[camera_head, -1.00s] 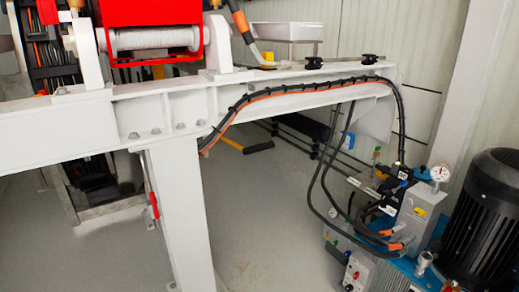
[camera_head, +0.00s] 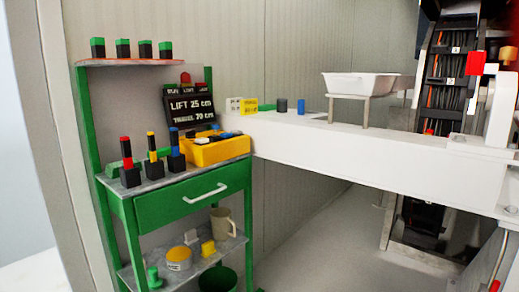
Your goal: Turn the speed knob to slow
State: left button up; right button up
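I cannot make out a speed knob in the head view. Neither of my grippers is in view. A black sign (camera_head: 190,106) on the green workbench carries white letters that read "LIFT 25 cm", with a second line ending in "70 cm". No control marked slow can be read from here.
A green workbench (camera_head: 192,203) with a drawer stands at left, holding a yellow bin (camera_head: 219,150) and several coloured-top black blocks. A white beam (camera_head: 330,142) runs right from it, with a white basin (camera_head: 361,86) on a stand. Grey floor (camera_head: 335,225) under the beam looks clear.

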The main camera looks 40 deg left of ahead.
aim_at(215, 127)
jog(key=u, duration=1.7)
jog(key=i+l+u, duration=0.2)
jog(key=i+l, duration=0.15)
jog(key=i+l+u, duration=0.15)
jog(key=i+l, duration=0.15)
jog(key=l, duration=0.15)
